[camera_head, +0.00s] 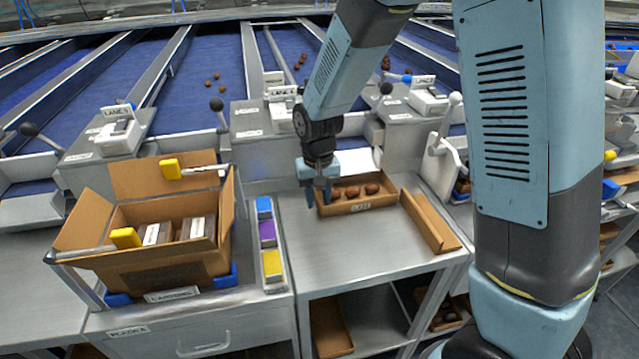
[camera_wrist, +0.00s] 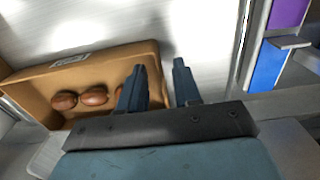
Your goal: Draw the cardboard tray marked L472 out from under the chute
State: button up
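The cardboard tray (camera_head: 338,211) sits on the steel table below the chute outlet. A small white label on its front wall is too small to read surely. Several brown dates (camera_head: 353,192) lie in it. My gripper (camera_head: 318,199) points down at the tray's left end in the head view. In the wrist view, the gripper (camera_wrist: 160,68) is open, with one finger over the tray's inside and the other outside its end wall (camera_wrist: 159,75). The wall shows in the gap, with no clear contact. The wrist view also shows the tray's labelled wall (camera_wrist: 115,56).
A narrow cardboard piece (camera_head: 430,221) lies right of the tray. Left are coloured blocks (camera_head: 267,232) in a strip holder and an open carton (camera_head: 160,265). The table front (camera_head: 345,250) is clear. Levers and lane boxes stand behind.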

jog(key=shift+f, duration=0.75)
jog(key=shift+c, duration=0.5)
grip_shut()
